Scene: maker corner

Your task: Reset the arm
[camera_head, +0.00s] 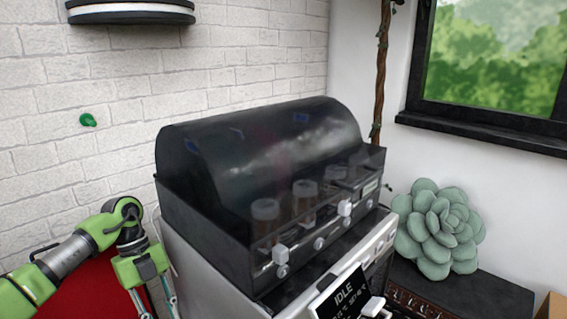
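My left arm comes in from the left edge, green with dark joints. My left gripper (156,300) points down at the lower left, beside the left side of the black-hooded machine. Its two fingers stand apart with a gap between them, and I see nothing held there. The fingertips are cut off or nearly so by the bottom edge. My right arm and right gripper are out of view.
The machine (250,150) has a dark see-through hood, with jars (305,198) inside and a small screen (343,297) reading "IDLE". A red surface (75,290) lies beneath my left arm. A plush succulent (437,228) sits on a dark cabinet (490,292) at right.

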